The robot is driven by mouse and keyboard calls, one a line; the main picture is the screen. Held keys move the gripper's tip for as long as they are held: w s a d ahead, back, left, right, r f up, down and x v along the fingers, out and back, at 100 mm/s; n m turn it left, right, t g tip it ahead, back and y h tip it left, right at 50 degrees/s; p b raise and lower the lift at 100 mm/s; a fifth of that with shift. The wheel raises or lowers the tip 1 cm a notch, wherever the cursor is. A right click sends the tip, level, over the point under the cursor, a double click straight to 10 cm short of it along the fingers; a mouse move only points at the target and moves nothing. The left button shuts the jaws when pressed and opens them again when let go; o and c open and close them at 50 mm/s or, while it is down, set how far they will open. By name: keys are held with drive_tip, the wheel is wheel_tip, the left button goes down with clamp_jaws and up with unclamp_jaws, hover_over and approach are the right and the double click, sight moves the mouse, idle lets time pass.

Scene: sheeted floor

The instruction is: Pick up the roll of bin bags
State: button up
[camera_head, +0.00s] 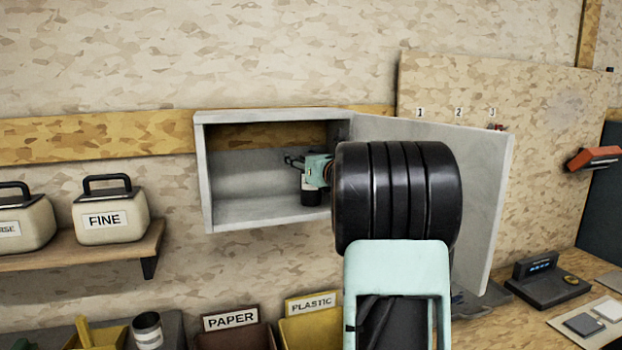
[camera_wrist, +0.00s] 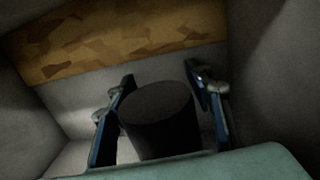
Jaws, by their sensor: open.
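The roll of bin bags is a dark upright cylinder in the wrist view (camera_wrist: 160,118), standing between the two blue fingers of my gripper (camera_wrist: 160,80). The fingers are apart, one on each side of it; I cannot tell whether either touches it. In the head view my gripper (camera_head: 294,161) reaches into the open grey wall cabinet (camera_head: 203,180). The dark roll (camera_head: 311,198) shows just below it, near the cabinet floor. My arm hides the cabinet's right part.
The cabinet door (camera_head: 490,210) stands open to the right, behind my arm. A shelf (camera_head: 100,253) with a box marked FINE (camera_head: 110,212) is at left. Bins marked PAPER (camera_head: 233,335) and PLASTIC (camera_head: 312,325) stand below. The cabinet's left part looks empty.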

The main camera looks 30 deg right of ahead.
clamp_jaws()
drive_tip(key=shift+r, duration=0.1)
drive_tip(key=shift+r, duration=0.1)
idle(0.4)
